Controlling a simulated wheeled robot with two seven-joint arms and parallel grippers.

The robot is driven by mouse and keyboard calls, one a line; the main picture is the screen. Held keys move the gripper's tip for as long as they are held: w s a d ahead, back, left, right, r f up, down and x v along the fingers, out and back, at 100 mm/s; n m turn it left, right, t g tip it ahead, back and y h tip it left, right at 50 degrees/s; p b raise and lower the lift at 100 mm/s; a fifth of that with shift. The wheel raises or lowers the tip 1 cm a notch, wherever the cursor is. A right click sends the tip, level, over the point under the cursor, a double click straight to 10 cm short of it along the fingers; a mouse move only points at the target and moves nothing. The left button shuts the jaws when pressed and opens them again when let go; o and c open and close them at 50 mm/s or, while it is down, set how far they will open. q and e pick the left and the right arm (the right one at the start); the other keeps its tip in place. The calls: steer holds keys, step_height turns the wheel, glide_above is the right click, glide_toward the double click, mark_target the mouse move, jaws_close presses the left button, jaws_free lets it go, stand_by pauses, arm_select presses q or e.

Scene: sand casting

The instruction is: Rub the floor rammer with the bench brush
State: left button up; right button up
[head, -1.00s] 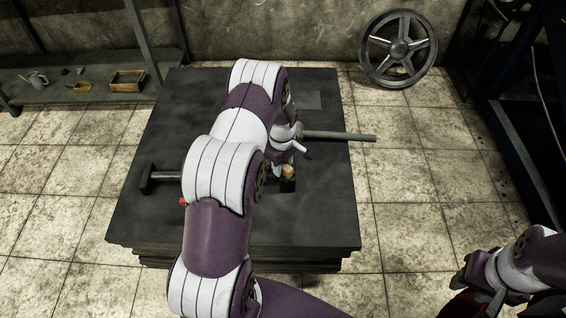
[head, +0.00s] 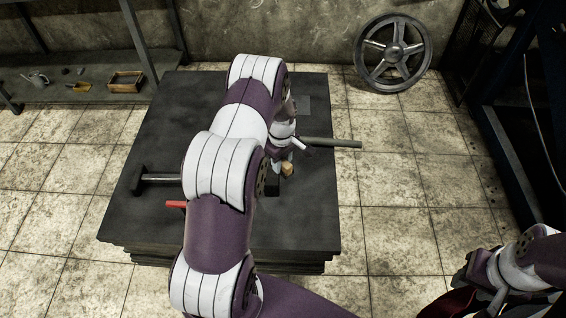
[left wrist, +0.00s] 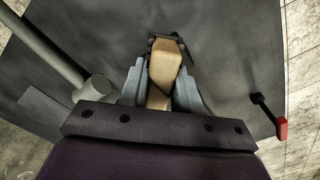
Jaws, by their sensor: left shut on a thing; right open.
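My left gripper (head: 286,160) is shut on the bench brush, a tan wooden piece with a dark end (left wrist: 165,60), over the table. The wood also shows in the head view (head: 287,169). The floor rammer appears to be the long grey rod (head: 332,143) lying on the table, its far end past the right edge. In the left wrist view it ends in a pale round butt (left wrist: 94,89), left of the brush and apart from it. My arm hides part of it in the head view. My right gripper (head: 480,288) is open at the lower right, away from the table.
A dark T-headed tool (head: 138,180) and a red-handled tool (head: 175,204) lie on the dark table (head: 125,220), partly behind my left arm. A spoked wheel (head: 394,52) leans on the wall. A shelf at left holds a wooden box (head: 126,82).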

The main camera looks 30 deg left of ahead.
arm_select(q)
steer(key=shift+r+p, duration=1.35)
steer(key=shift+r, duration=0.6)
